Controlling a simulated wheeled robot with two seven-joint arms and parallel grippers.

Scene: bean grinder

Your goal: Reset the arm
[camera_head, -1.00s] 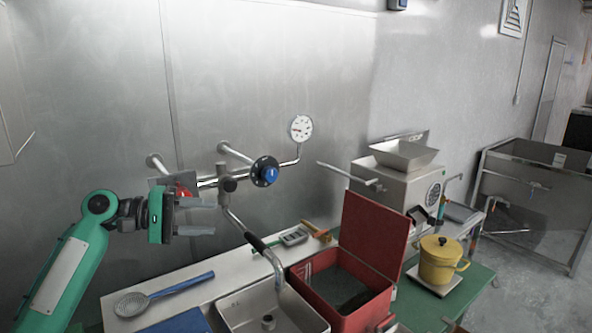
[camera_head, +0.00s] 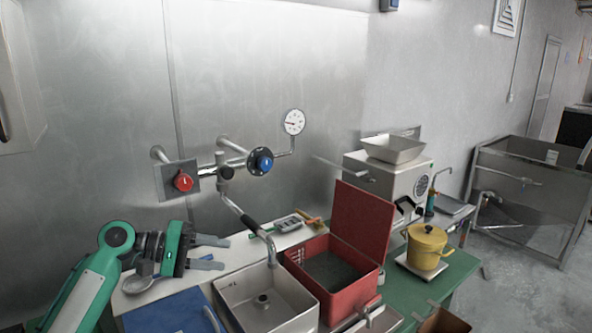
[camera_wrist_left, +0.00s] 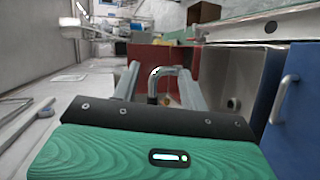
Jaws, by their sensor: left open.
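My left gripper (camera_head: 216,252) shows in the head view at the lower left, on a green arm. Its two grey fingers are apart, point right and hold nothing. It is below the red knob (camera_head: 183,181) and left of the sink basin (camera_head: 232,289). In the left wrist view its fingers (camera_wrist_left: 158,88) reach forward, with the curved faucet spout (camera_wrist_left: 160,72) seen between them; whether they touch it cannot be told. My right gripper is in neither view.
A blue knob (camera_head: 262,160) and a gauge (camera_head: 293,122) are on the wall pipes. An open red box (camera_head: 300,277) holds dark grounds right of the sink. A grinder (camera_head: 390,181) and a yellow pot (camera_head: 427,248) stand further right. A blue board (camera_head: 165,318) lies in front.

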